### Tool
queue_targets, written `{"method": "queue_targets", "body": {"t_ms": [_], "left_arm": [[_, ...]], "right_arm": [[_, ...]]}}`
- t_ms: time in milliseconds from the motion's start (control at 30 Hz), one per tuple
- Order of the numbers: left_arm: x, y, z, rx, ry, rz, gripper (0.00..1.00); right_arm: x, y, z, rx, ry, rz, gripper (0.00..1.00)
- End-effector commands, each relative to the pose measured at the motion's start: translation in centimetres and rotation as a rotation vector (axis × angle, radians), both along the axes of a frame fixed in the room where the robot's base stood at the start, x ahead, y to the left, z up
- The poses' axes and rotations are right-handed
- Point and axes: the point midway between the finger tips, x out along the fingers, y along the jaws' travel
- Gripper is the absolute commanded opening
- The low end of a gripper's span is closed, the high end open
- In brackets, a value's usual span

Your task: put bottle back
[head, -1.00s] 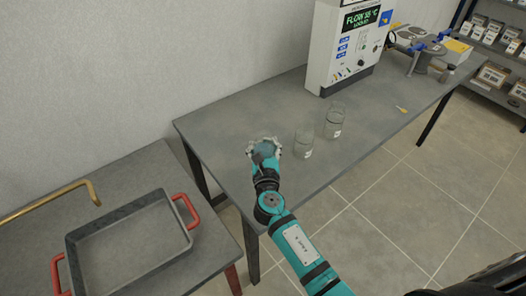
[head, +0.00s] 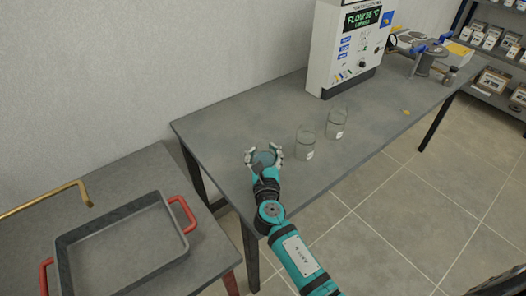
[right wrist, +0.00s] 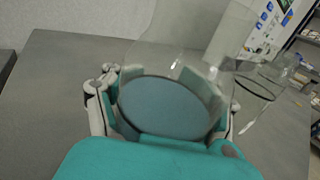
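A clear glass vessel with a blue-grey round base or content, perhaps the bottle (right wrist: 165,108), is between the fingers of my right gripper (right wrist: 168,95) in the right wrist view. Its glass walls rise upward there and are hard to trace. In the head view my right gripper (head: 264,153) is low at the grey table's near-left end. The fingers lie on both sides of the vessel (head: 264,158); I cannot tell whether they press on it or whether it touches the table. My left gripper is not in view.
Two clear glass beakers (head: 305,143) (head: 336,124) stand right of the gripper on the grey table (head: 225,125). A white control box (head: 345,50) stands behind them. A grey tray (head: 68,238) with red handles is on the lower left table. Table left of the gripper is clear.

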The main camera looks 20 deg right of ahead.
Motion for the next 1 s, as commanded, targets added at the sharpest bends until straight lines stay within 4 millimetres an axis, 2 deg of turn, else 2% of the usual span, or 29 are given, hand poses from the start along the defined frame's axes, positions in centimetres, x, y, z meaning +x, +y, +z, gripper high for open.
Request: {"method": "queue_targets", "body": {"t_ms": [33,200,500,567,667,1000], "left_arm": [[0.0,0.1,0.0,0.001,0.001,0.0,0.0],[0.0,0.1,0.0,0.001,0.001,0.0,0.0],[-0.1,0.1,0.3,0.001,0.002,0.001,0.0],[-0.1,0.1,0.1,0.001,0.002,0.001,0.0],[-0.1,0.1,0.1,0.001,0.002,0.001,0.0],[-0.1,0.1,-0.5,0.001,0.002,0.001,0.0]], "right_arm": [[0.0,0.0,0.0,0.0,0.0,0.0,0.62],[0.0,0.0,0.0,0.0,0.0,0.0,0.81],[0.0,0.0,0.4,0.001,-0.001,0.0,0.81],[-0.5,0.1,0.1,0.0,0.001,0.001,0.81],[-1.9,0.5,0.0,0.001,0.002,0.001,0.81],[-8.9,2.1,0.0,0.001,0.001,0.001,0.81]]}}
